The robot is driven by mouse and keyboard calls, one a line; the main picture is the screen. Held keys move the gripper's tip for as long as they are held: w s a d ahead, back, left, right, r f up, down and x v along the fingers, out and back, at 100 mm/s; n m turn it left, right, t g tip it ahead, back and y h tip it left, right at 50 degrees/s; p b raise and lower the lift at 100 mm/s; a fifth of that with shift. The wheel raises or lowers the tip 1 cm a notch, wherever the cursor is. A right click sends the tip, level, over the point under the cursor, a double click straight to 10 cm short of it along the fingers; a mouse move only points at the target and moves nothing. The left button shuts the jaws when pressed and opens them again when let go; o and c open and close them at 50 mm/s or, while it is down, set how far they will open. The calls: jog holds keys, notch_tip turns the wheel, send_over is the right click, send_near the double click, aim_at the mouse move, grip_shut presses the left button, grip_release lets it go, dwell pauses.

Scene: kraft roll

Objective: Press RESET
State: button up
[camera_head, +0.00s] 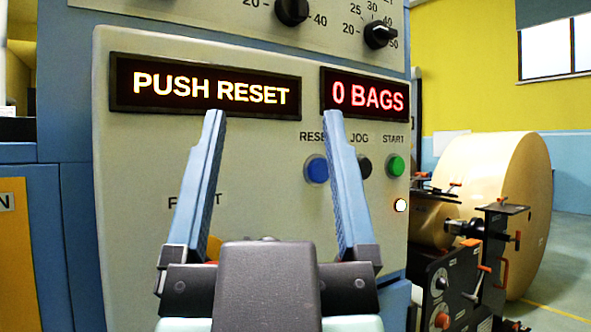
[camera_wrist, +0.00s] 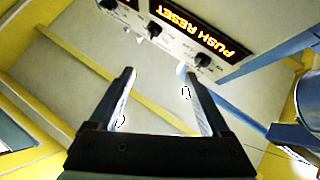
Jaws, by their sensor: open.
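The blue RESET button (camera_head: 317,169) is on the beige control panel (camera_head: 140,170), below its partly covered label. The right finger of my gripper (camera_head: 277,118) overlaps the edge of the button's area in the head view. My gripper is open and empty, its two fingers spread in front of the panel; I cannot tell the gap to the panel. The display (camera_head: 210,90) reads PUSH RESET, and a second display (camera_head: 365,95) reads 0 BAGS. In the wrist view my gripper (camera_wrist: 157,70) is open, with the PUSH RESET display (camera_wrist: 200,25) above it; the button is not identifiable there.
Right of RESET are the dark JOG button (camera_head: 364,168), partly behind my finger, and the green START button (camera_head: 396,166). A lit round lamp (camera_head: 400,205) is below START. Knobs (camera_head: 291,11) are above. A large kraft roll (camera_head: 500,195) and machine parts stand at the right.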

grip_shut()
dwell(1.5)
